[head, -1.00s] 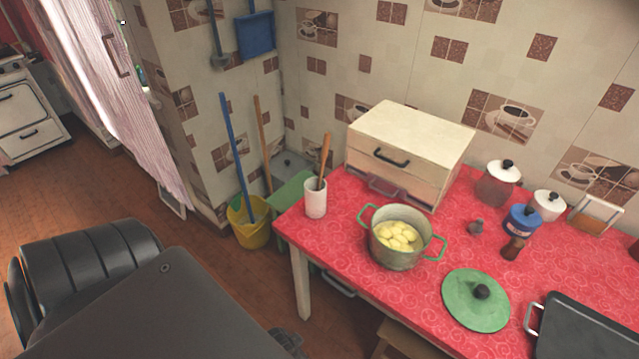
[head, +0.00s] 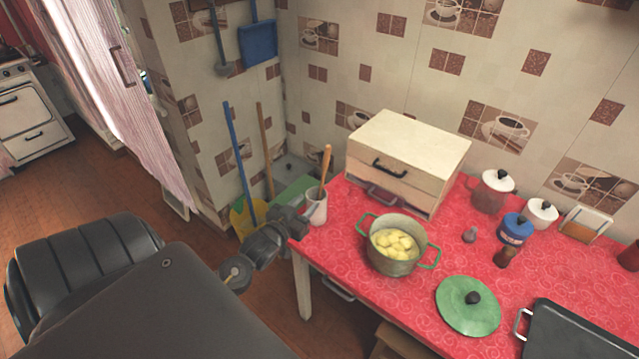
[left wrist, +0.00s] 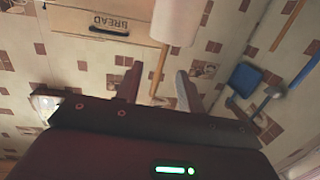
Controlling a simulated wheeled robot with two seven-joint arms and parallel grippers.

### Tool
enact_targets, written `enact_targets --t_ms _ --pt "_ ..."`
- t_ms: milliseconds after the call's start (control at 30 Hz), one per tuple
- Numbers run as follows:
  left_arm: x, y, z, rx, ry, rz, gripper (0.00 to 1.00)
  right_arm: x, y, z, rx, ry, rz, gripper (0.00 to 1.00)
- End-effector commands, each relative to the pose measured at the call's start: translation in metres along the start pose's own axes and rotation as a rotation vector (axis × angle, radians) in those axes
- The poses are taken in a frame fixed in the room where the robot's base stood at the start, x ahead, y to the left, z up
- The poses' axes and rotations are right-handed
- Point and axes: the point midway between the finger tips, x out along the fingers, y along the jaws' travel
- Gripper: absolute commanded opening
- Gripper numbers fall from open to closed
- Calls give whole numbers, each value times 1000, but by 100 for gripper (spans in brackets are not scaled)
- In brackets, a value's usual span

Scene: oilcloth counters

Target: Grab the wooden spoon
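The wooden spoon (head: 325,168) stands in a white holder (head: 316,208) at the left corner of the red table. Its lower part is hidden inside the holder. My left gripper (head: 298,219) is just left of the holder, in front of its side and lower than the spoon's top. In the left wrist view, the picture is turned over: the white holder (left wrist: 176,22) is at the top and the spoon (left wrist: 158,72) points down. The left gripper (left wrist: 157,84) is open there, its fingers apart on either side of the spoon's handle in the picture. My right gripper is not in view.
A pot of potatoes (head: 397,246) stands right of the holder, with a bread box (head: 405,165) behind. A green lid (head: 455,312) lies in front. A yellow bucket (head: 240,220) with a blue-handled tool stands on the floor to the left.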

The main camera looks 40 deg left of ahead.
Motion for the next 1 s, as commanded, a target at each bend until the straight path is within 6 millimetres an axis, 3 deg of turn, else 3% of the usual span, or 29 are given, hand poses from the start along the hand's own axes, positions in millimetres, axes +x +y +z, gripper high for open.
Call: enact_targets --t_ms 33,167,333,600,867,1000 --pt "4 -6 -11 -1 42 2 38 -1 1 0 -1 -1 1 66" --pt "7 -11 -23 -7 95 6 38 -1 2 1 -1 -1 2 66" --pt "15 -11 -26 -8 100 6 38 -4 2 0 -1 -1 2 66" --pt "54 -11 -30 -7 98 5 38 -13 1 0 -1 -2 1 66" --pt "64 -10 -30 -7 97 6 38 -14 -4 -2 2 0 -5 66" --pt "79 -10 -38 -7 98 5 38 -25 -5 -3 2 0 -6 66"
